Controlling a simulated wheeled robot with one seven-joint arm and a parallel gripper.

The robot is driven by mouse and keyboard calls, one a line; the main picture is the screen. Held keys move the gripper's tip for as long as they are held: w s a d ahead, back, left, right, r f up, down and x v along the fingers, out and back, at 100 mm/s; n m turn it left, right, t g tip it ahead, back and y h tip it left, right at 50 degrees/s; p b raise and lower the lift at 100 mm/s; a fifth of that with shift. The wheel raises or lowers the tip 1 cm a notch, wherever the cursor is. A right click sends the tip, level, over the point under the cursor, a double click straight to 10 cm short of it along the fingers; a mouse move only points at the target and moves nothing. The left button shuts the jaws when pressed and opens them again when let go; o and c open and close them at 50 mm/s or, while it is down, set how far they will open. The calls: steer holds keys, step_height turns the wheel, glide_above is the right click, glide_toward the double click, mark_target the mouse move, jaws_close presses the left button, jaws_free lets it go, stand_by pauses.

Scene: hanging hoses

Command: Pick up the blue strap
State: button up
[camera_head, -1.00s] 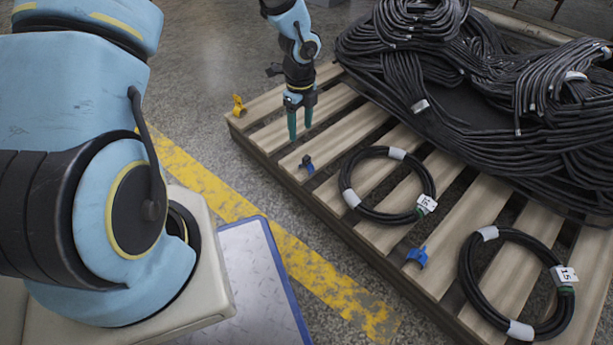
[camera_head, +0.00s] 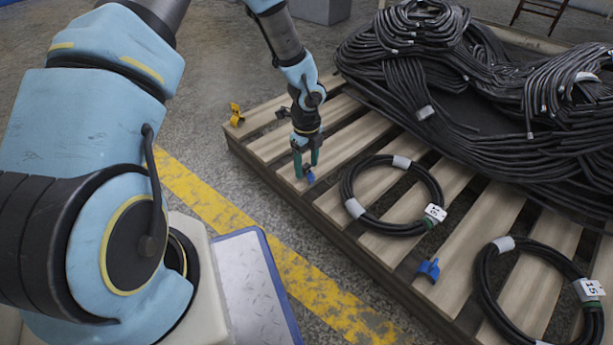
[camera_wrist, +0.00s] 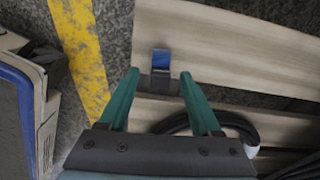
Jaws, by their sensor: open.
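A small blue strap (camera_head: 310,178) sits on a slat near the left edge of the wooden pallet. It also shows in the wrist view (camera_wrist: 161,66), with a dark lower part, on a light slat. My gripper (camera_head: 306,167) points down just over this strap, with its green fingers open and empty. In the wrist view the strap appears centred between the fingertips (camera_wrist: 160,78) and slightly past them. I cannot tell whether a finger touches it. A second blue strap (camera_head: 428,270) lies nearer on the pallet.
The pallet (camera_head: 365,178) carries two black hose coils, one at the middle (camera_head: 347,190) and one at lower right (camera_head: 482,282). A big hose pile (camera_head: 480,125) fills its back right. A yellow strap (camera_head: 236,114) sits at the far left corner.

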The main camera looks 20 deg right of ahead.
steer(key=shift+f, duration=0.7)
steer(key=shift+c, duration=0.2)
jaws_close()
